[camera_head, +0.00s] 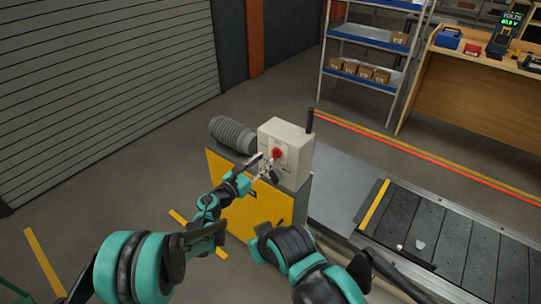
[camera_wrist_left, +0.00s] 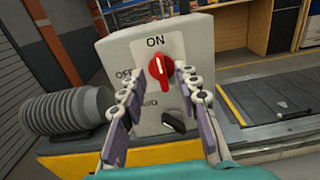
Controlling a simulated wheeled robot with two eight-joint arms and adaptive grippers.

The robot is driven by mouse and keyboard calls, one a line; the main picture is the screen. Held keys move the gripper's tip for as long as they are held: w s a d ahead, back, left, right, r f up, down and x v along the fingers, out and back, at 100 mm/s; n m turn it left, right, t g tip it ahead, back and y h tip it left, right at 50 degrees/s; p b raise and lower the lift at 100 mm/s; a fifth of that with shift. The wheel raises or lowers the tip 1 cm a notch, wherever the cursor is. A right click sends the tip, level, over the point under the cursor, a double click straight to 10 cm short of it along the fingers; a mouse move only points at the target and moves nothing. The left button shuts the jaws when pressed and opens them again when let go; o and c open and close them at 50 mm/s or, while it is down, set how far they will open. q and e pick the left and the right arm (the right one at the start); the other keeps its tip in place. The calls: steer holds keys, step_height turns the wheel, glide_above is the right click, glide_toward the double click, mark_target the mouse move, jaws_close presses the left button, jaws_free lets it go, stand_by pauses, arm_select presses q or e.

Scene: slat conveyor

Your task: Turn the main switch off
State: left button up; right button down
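The main switch is a red rotary knob (camera_head: 276,154) on the front of a light grey box. In the left wrist view the red knob (camera_wrist_left: 159,70) stands upright under the word ON. The word OFF is to its left, partly covered by a finger. My left gripper (camera_head: 263,167) is at the box front. In the left wrist view its fingers (camera_wrist_left: 160,90) are spread, one on each side just below the knob, with nothing held. I cannot tell whether they touch the panel.
A black lever or knob (camera_wrist_left: 178,121) sits below the red one. The grey box (camera_head: 298,137) stands on a yellow-fronted base (camera_head: 235,194) beside a ribbed grey motor (camera_head: 232,134). The slat conveyor (camera_head: 440,235) runs off to the right. Shelves (camera_head: 367,42) and a wooden workbench (camera_head: 480,95) stand behind.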

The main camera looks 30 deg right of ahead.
mark_target(272, 154)
arm_select(q)
steer(key=b+x, duration=0.1)
steer(key=x, duration=0.4)
jaws_close()
